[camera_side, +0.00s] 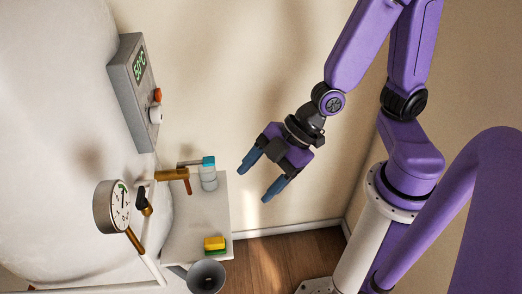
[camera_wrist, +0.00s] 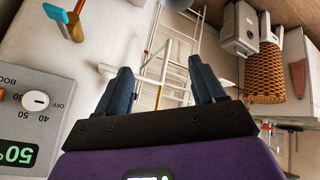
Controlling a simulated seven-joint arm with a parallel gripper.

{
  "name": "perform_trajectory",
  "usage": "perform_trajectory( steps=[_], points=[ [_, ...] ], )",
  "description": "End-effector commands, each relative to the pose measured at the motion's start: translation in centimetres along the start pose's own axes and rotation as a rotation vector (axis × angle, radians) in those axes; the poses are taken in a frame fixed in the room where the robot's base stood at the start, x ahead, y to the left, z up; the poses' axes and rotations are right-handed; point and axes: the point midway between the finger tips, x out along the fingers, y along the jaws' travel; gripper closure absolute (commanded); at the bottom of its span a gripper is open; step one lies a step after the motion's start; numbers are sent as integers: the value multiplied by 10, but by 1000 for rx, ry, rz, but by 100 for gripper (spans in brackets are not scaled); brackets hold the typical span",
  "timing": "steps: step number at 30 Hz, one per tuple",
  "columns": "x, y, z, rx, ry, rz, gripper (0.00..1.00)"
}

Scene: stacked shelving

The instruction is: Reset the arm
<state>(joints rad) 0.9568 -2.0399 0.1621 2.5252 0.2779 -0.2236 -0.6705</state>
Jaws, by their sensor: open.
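My purple arm holds my gripper (camera_side: 259,177) in mid-air, to the right of the small white shelf. Its two blue fingers are spread apart with nothing between them. In the wrist view my gripper (camera_wrist: 161,88) shows the same two blue fingers apart and empty. No object touches the fingers in either view.
A grey control box (camera_side: 135,92) with a green display is on the white tank at left. A pressure gauge (camera_side: 112,207) and brass valve (camera_side: 172,175) sit below it. The white shelf (camera_side: 215,217) bears a yellow-green sponge (camera_side: 214,243). A white rack (camera_wrist: 178,62) stands beyond the fingers.

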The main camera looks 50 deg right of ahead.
Motion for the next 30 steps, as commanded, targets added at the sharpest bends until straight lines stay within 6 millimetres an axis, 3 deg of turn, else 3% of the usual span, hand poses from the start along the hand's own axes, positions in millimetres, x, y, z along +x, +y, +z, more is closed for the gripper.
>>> perform_trajectory(
  steps=[9, 18, 23, 30],
  points=[
    [-62, -32, 28, 189, -267, -200, 31],
    [-122, -37, 68, 320, -545, -207, 31],
    [-136, -37, 77, 349, -607, -192, 31],
    [-138, -37, 79, 353, -618, -190, 31]
  ],
)
